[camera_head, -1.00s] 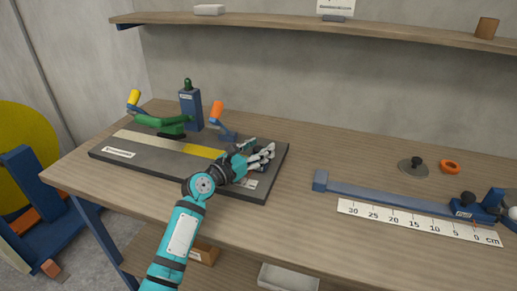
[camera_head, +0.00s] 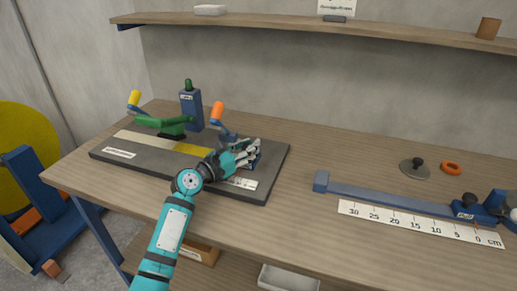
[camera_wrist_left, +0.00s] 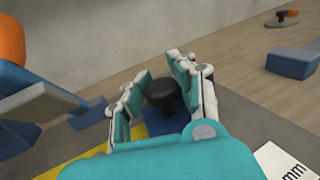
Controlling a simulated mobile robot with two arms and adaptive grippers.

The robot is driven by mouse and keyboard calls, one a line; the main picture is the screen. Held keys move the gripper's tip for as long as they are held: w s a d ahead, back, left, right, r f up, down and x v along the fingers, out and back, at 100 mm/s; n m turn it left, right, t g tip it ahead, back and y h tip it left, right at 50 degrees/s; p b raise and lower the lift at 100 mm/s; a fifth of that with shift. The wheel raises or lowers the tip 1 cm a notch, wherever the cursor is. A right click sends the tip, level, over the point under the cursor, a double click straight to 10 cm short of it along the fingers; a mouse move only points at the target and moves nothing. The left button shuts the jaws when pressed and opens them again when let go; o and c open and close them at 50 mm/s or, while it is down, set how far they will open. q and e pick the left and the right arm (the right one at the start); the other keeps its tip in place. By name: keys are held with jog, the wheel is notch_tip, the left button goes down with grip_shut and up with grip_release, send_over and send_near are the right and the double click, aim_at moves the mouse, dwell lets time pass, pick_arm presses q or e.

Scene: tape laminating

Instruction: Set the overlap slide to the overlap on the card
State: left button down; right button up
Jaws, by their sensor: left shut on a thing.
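My left gripper (camera_head: 250,152) is over the right part of the dark grey board (camera_head: 225,190). In the left wrist view its fingers close around a black knob (camera_wrist_left: 163,92) on a blue block (camera_wrist_left: 165,122), which I take to be the overlap slide. The fingers hide most of the slide in the head view. A white scale (camera_head: 243,183) lies on the board in front of it; its "mm" end shows in the left wrist view (camera_wrist_left: 290,165). My right gripper is out of view.
A green arm (camera_head: 165,123), blue post (camera_head: 191,110) and orange-handled lever (camera_head: 217,115) stand at the board's back. A blue rail (camera_head: 390,198) with a cm ruler (camera_head: 420,223) lies right. The table between board and rail is clear.

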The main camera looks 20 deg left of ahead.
pick_arm(q)
jog(key=shift+a+f, duration=0.2)
jog(key=shift+a, duration=0.1)
jog(key=c, duration=1.6)
grip_release()
jog(key=o, duration=0.6)
jog(key=shift+s+r, duration=0.2)
jog(key=shift+s, duration=0.05)
jog(key=v, duration=1.2)
jog(key=shift+a, duration=0.1)
jog(key=shift+f, duration=0.1)
